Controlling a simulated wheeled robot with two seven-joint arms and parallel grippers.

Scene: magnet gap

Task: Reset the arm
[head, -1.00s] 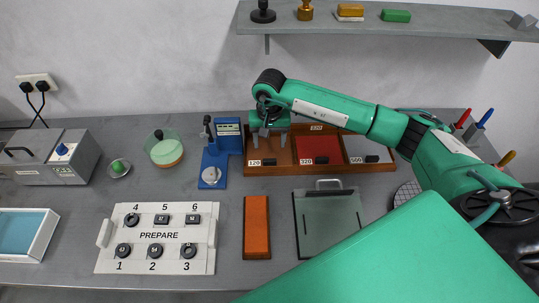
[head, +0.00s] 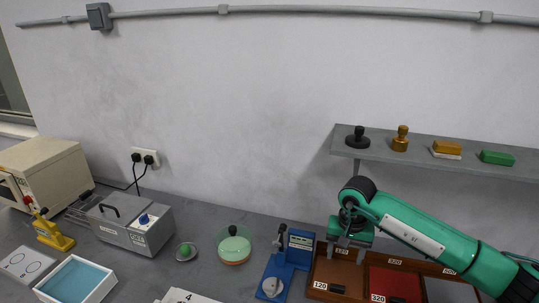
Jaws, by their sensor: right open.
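My right arm comes in from the lower right in green. Its gripper (head: 352,248) points down over the left end of the wooden tray (head: 318,285). The fingers are small and partly hidden by the wrist, with nothing visible held in them. The tray has compartments labelled 120, 320 and more, one with a red lining. My left gripper does not show.
A blue press-like device (head: 286,262) stands just left of the tray. Further left are a round green dish (head: 235,250), a grey machine (head: 128,224), a white tray with blue inside (head: 76,279) and a yellow tool (head: 53,235). A wall shelf (head: 420,158) sits behind and above the arm.

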